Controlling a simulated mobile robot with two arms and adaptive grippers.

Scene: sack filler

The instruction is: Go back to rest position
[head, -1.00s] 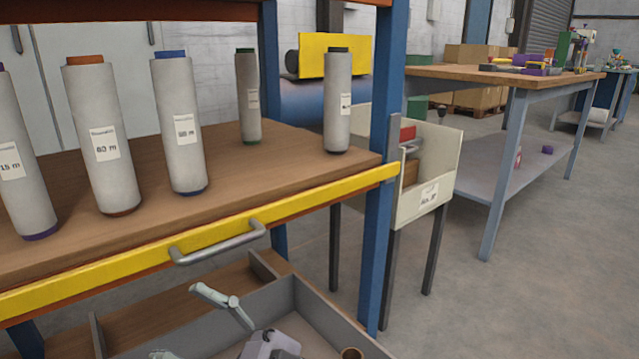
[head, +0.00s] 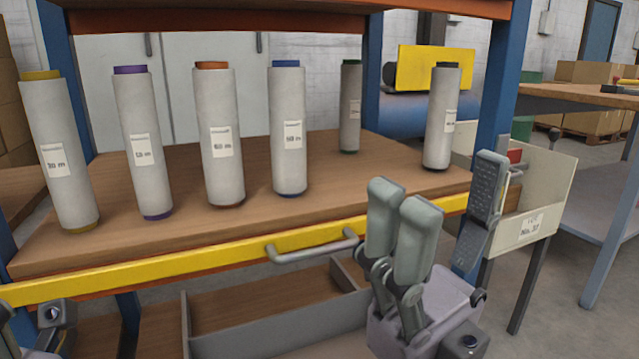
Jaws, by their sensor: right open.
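My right gripper (head: 446,195) is upright in front of the shelf's right end, its grey fingers spread open and pointing up. Nothing is between them. It hides part of the yellow rail and of the lower bay behind it. Only a few grey parts of what looks like my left gripper (head: 55,318) show at the lower left corner; its fingertips are out of view.
Several grey rolls with coloured ends, such as the blue-ended roll (head: 288,135), stand on the wooden shelf (head: 325,190). A yellow rail (head: 190,262) with a grey handle (head: 312,246) runs along its front. A cream bin (head: 540,195) and a workbench (head: 580,98) stand to the right.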

